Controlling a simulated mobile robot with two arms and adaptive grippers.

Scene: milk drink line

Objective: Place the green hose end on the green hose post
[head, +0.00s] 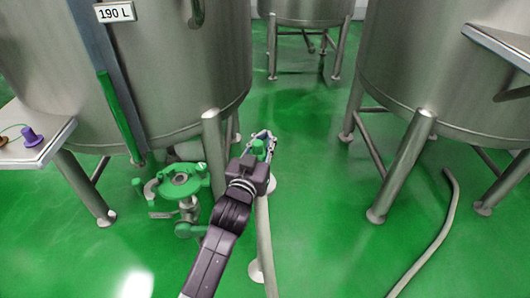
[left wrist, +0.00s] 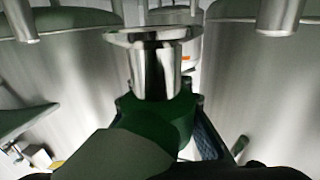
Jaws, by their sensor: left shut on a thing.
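My left gripper (head: 265,139) is near the middle of the head view, shut on the green hose end (head: 258,149). In the left wrist view the hose end shows as a dark green collar (left wrist: 158,117) with a shiny metal fitting (left wrist: 155,68) and wide flange above it. A pale hose (head: 264,232) hangs below the gripper. A green-topped metal fitting (head: 180,182) with green handles stands left of my arm, apart from the held hose end. I cannot tell whether it belongs to the green hose post. My right gripper is out of view.
A large steel tank marked 190 L (head: 175,65) stands close behind at left. Another tank (head: 450,75) stands at right on slanted legs. A pale hose (head: 430,244) lies on the green floor at right. The floor between the tanks (head: 310,200) is clear.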

